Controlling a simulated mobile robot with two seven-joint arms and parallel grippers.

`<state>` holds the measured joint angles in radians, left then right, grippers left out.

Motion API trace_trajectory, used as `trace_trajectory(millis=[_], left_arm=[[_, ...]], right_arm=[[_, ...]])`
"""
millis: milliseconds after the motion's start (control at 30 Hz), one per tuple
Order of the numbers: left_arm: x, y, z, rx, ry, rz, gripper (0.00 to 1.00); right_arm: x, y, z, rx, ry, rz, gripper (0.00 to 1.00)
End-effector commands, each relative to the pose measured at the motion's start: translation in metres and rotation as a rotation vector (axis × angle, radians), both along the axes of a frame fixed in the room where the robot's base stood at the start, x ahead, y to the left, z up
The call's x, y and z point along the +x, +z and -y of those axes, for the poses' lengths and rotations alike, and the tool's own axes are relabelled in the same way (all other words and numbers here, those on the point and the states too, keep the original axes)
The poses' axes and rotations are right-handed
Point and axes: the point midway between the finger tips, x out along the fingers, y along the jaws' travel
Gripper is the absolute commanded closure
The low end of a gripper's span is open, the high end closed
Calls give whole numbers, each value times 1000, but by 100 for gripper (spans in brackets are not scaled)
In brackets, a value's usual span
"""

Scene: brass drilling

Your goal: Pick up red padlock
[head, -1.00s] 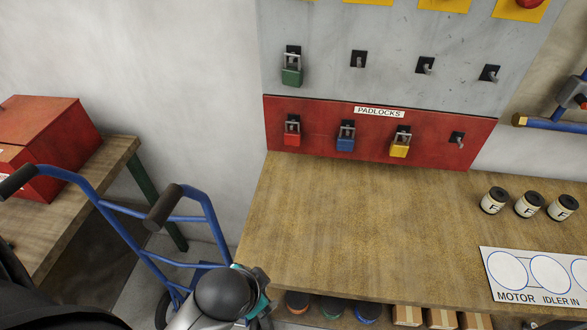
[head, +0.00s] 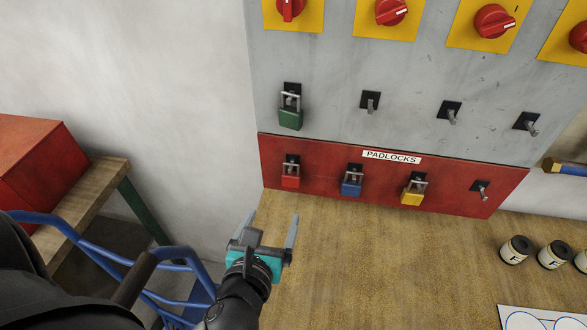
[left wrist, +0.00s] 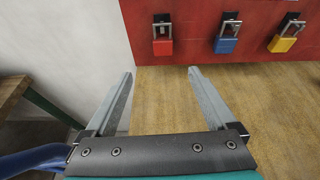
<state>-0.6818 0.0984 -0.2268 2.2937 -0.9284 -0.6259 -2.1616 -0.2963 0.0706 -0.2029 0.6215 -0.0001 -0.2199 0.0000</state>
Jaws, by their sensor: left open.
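The red padlock (head: 290,180) hangs by its shackle from a black hook plate on the red padlock board (head: 330,205), at the board's left end. It also shows in the left wrist view (left wrist: 163,47), ahead of and above the fingertips. My left gripper (head: 268,222) is open and empty, below the red padlock and apart from it, over the left end of the workbench. In the left wrist view its two fingers (left wrist: 160,72) point toward the board. My right gripper is not in view.
A blue padlock (head: 352,184) and a yellow padlock (head: 413,193) hang right of the red one; a green padlock (head: 290,117) hangs above. The wooden workbench (head: 400,250) is clear below the board. A blue hand truck (head: 75,250) stands at left.

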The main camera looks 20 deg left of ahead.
Motion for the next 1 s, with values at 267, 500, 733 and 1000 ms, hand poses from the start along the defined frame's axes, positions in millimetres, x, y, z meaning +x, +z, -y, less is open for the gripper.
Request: trace_trajectory(millis=[267, 500, 733, 1000], left_arm=[[28, -7, -5, 41, -20, 4, 10], [64, -21, -15, 38, -19, 1, 10], [88, -31, -21, 37, -19, 1, 10], [105, -34, -24, 35, -16, 1, 10]], right_arm=[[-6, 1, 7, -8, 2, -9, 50], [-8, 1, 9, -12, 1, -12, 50], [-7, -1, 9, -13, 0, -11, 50], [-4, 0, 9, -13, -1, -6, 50]])
